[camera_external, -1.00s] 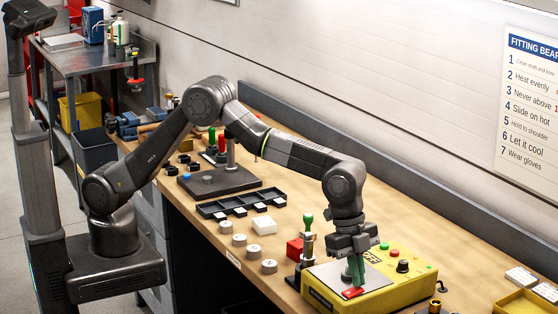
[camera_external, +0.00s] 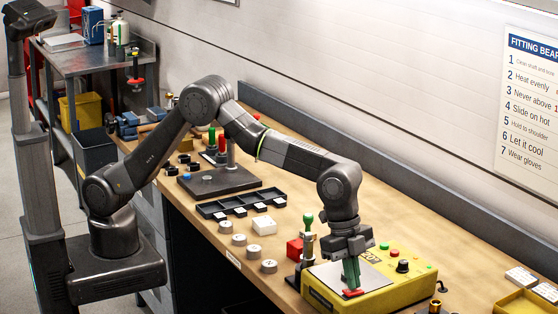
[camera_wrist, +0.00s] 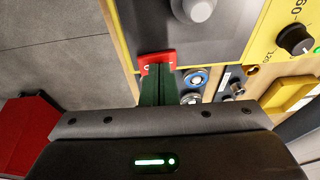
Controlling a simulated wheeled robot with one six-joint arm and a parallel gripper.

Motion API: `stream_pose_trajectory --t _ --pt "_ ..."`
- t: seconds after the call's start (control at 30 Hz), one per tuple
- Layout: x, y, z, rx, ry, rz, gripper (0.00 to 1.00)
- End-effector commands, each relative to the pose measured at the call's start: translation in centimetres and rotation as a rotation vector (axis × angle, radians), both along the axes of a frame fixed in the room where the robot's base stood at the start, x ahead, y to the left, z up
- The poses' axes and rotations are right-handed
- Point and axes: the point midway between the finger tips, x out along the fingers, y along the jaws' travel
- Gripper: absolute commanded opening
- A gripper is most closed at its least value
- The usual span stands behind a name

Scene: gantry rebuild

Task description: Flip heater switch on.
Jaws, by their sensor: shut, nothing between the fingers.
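The yellow heater (camera_external: 375,285) stands on the bench with a grey plate on top, and a black knob and green and red buttons at its back. Its red switch (camera_external: 352,293) is at the front edge of the top; it also shows in the wrist view (camera_wrist: 157,60). My gripper (camera_external: 352,284) points down over the heater. Its green fingers are shut and empty. In the wrist view the fingertips (camera_wrist: 158,70) are right at the red switch and cover part of it. I cannot tell whether they touch it, or the switch's position.
A green-handled clamp-like tool (camera_external: 308,245) and a red block (camera_external: 295,248) stand just left of the heater. Several round discs (camera_external: 253,251), a white block (camera_external: 264,225) and a black tray (camera_external: 240,203) are farther left. A brass fitting (camera_external: 435,307) is to the right.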

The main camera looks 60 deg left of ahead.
Motion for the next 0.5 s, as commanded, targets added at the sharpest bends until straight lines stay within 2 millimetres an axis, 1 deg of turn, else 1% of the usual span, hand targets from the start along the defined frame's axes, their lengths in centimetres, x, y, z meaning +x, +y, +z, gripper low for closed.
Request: stream_pose_trajectory --t 0.17,0.27,0.37,0.5 --pt "0.1 0.0 0.2 -0.001 -0.001 0.0 0.0" --pt "0.1 0.0 0.7 -0.001 -0.001 0.001 0.0" --pt "0.3 0.0 1.8 -0.002 -0.001 0.001 0.0" --pt "0.5 0.0 3.9 0.0 0.0 0.001 0.0"
